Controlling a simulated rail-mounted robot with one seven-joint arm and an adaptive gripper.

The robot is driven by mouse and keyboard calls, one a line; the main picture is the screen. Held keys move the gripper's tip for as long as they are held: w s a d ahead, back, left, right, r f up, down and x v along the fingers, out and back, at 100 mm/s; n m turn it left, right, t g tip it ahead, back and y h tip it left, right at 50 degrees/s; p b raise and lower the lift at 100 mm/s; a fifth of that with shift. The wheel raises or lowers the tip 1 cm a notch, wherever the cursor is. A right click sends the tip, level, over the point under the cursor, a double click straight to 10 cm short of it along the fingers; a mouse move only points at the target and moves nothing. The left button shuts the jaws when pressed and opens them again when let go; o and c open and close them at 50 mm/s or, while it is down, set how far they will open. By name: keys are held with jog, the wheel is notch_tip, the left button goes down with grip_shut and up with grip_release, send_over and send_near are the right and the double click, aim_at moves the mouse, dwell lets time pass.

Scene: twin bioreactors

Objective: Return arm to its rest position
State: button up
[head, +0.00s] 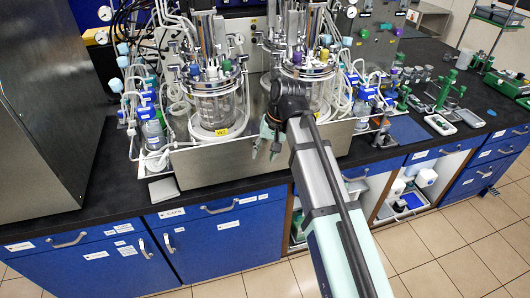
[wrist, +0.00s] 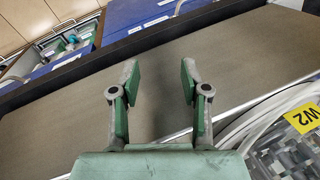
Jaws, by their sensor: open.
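My gripper (head: 265,152) hangs in front of the twin bioreactors, near the steel front panel (head: 225,165) below them. In the wrist view my gripper (wrist: 158,75) has its two green-padded fingers apart, with nothing between them. My arm reaches in from the lower right of the head view. The left glass vessel (head: 215,108) carries a yellow W2 label (head: 221,132), and this label (wrist: 305,120) also shows at the right edge of the wrist view. The right vessel (head: 318,93) is partly hidden behind my arm.
A dark bench top (head: 110,195) runs above blue drawers (head: 220,215). Tubing and bottles (head: 152,130) crowd the left of the vessels, with more on their right. A steel cabinet (head: 40,110) stands at the far left. The tiled floor (head: 430,255) in front is clear.

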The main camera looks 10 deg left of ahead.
jog(key=d+f+m+h, duration=0.1)
jog(key=d+f+m, duration=0.1)
jog(key=d+f, duration=1.5)
jog(key=s+d+f+h, duration=0.1)
jog(key=s+d+f, duration=0.45)
jog(key=f, duration=0.25)
jog(key=s+d+f+h, duration=0.1)
jog(key=s+d+f, duration=0.4)
jog(key=d+f, duration=0.25)
jog(key=s+f+g, duration=0.3)
jog(key=s+f, duration=0.6)
jog(key=s, duration=0.5)
jog(key=s+f+g, duration=0.3)
jog(key=s+f, duration=0.7)
jog(key=s, duration=0.4)
jog(key=shift+s+a+m, duration=0.25)
jog(key=shift+a+m, duration=0.05)
jog(key=shift+a, duration=0.05)
